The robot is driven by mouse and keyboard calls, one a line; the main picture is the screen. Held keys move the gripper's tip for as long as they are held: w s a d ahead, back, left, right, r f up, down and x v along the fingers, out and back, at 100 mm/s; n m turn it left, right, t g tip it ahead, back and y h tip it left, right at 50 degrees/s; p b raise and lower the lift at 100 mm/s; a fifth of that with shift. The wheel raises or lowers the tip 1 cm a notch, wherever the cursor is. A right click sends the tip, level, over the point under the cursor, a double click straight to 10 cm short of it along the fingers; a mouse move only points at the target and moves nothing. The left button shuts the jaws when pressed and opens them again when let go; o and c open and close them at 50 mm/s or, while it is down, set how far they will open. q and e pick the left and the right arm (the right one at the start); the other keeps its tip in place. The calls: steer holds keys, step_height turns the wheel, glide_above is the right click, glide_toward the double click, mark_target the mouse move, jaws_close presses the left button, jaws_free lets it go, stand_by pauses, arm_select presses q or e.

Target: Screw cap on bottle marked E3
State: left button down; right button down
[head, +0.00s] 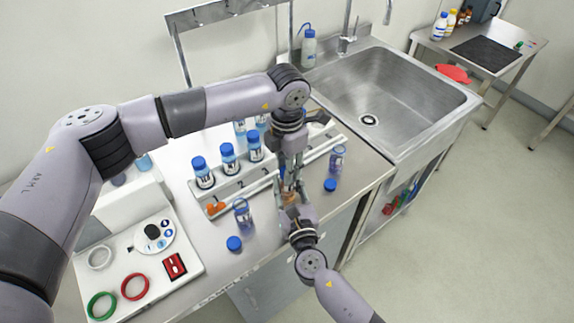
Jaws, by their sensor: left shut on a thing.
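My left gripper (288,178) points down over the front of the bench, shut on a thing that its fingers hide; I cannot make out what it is. My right gripper (290,198) comes up from below, close under the left one, at a small orange-brown object; whether it holds this is unclear. An open bottle (243,214) stands in front of the rack and another bottle (337,158) to the right of the grippers. Loose blue caps lie on the bench, one at the front (234,243) and one on the right (330,185). The mark E3 is not readable.
A numbered rack (231,187) holds several blue-capped bottles (228,156). A white panel (125,262) with rings and a red block is at the left. A steel sink (400,100) adjoins on the right. Bare bench lies around the loose caps.

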arm_select(q)
steer(key=c, duration=1.2)
jaws_free()
step_height(320, 180, up, 12)
arm_select(e)
steer(key=c, duration=1.1)
jaws_free()
